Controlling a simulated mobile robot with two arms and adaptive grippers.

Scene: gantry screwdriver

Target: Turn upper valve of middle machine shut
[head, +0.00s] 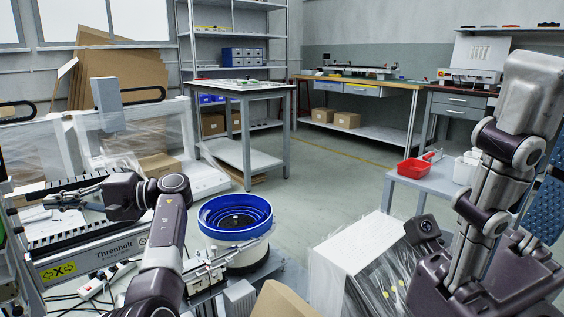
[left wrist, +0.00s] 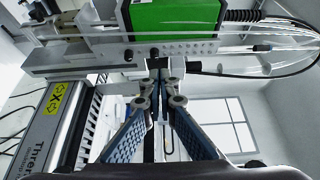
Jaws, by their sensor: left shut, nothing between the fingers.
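The Threnholt machine (head: 80,265) stands at the left of the head view, with a yellow X label on its front. The same machine's panel (left wrist: 42,125) and a green housing (left wrist: 175,17) above a grey rail show in the left wrist view. My left gripper (head: 66,197) reaches over the machine. In the left wrist view its blue-padded fingers (left wrist: 161,72) are shut and empty, with their tips at a small fitting below the rail. I cannot tell whether they touch it. I cannot pick out the upper valve for certain.
A blue bowl feeder (head: 236,222) stands right of my left arm. Cables and tubes run along the machine. The floor (head: 320,170) in the middle is clear.

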